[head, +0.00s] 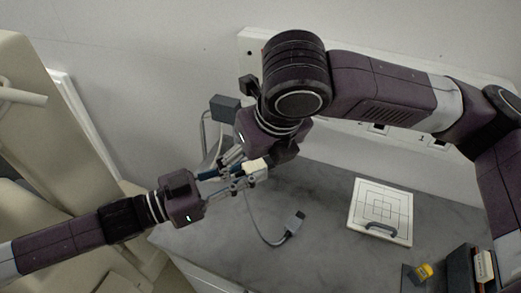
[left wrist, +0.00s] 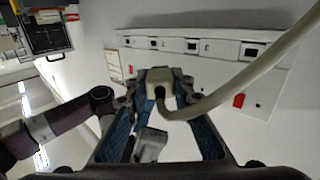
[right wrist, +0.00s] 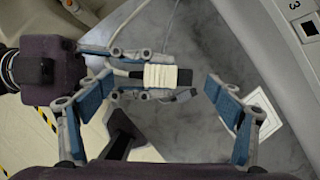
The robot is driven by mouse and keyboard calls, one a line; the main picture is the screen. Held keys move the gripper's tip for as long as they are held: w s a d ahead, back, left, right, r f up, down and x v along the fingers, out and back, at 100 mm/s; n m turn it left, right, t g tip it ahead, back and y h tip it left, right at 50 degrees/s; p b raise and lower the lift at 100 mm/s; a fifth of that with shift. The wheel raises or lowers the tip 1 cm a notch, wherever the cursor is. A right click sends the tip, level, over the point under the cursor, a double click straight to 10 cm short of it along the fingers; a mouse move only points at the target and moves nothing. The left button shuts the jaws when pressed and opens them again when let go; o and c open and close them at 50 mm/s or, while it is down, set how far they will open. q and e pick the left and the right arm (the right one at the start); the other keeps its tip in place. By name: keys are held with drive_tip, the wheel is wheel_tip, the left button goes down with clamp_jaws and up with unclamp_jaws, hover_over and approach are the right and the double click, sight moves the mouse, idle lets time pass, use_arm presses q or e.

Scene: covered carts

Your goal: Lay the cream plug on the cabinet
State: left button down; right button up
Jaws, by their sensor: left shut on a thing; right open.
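My left gripper (head: 248,177) is shut on the cream plug (head: 256,167) and holds it above the grey cabinet top (head: 330,245). In the left wrist view the plug (left wrist: 160,84) sits between the fingertips, its pale cable running up to the right. My right gripper (head: 240,150) is open. In the right wrist view its fingers (right wrist: 150,98) stand wide apart on either side of the plug (right wrist: 160,76), with the left gripper's fingers (right wrist: 123,72) coming in from the left. The right arm hides part of the cabinet's back.
A white gridded panel with a handle (head: 381,211) lies on the cabinet's right part. A grey connector on a cable (head: 294,224) lies near the middle. A dark grey box (head: 225,108) is at the back. A numbered socket strip (head: 440,143) runs along the wall. A yellow item (head: 424,271) sits front right.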

drive_tip(key=shift+w+f, duration=0.2)
drive_tip(key=shift+f, duration=0.3)
drive_tip(key=shift+a, duration=0.1)
drive_tip(key=c, duration=1.2)
use_arm(q)
drive_tip(key=c, duration=1.6)
unclamp_jaws()
use_arm(e)
drive_tip(key=shift+c, duration=0.3)
